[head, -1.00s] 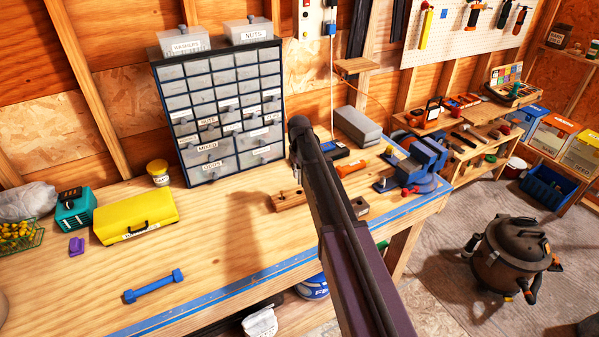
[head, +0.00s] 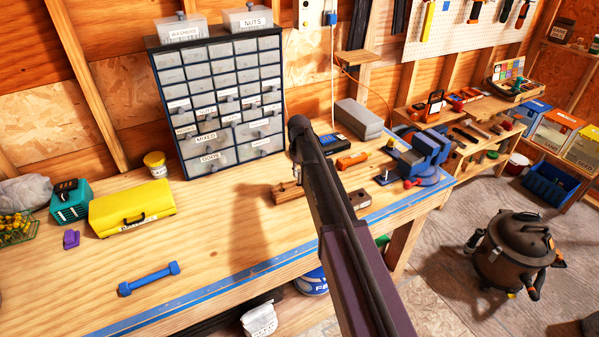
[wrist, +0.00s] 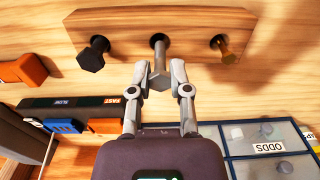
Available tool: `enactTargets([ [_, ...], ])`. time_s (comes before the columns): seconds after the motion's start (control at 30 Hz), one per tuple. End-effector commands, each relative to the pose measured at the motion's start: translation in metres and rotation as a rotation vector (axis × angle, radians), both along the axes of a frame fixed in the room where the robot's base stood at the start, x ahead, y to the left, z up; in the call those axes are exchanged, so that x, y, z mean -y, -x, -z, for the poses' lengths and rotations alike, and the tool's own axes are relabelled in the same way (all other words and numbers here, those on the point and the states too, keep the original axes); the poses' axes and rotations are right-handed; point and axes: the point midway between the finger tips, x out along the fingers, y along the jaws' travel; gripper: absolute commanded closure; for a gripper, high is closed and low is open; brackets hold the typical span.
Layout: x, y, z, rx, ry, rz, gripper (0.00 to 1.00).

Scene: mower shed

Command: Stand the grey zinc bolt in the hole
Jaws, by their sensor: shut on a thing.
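The wooden block (wrist: 205,22) in the wrist view has a row of three holes. The grey zinc bolt (wrist: 159,60) is at the middle hole (wrist: 158,39), its head towards me and its shank end at the hole. I cannot tell how deep the shank sits. My gripper (wrist: 160,82) is shut on the bolt at its head. A black bolt (wrist: 92,56) stands in the left hole and a bronze-coloured bolt (wrist: 226,52) in the right hole.
A drawer cabinet (head: 218,100) stands behind the block. A yellow case (head: 132,208) and blue dumbbell-shaped piece (head: 149,279) are on the left bench, with clear wood between.

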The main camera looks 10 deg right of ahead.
Motion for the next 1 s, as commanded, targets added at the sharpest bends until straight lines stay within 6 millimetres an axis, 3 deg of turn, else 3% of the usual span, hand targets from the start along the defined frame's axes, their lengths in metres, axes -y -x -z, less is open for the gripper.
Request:
enactTargets([
  [1.0, 0.001, 0.0, 0.012, 0.0, 0.0, 0.002, 1.0],
])
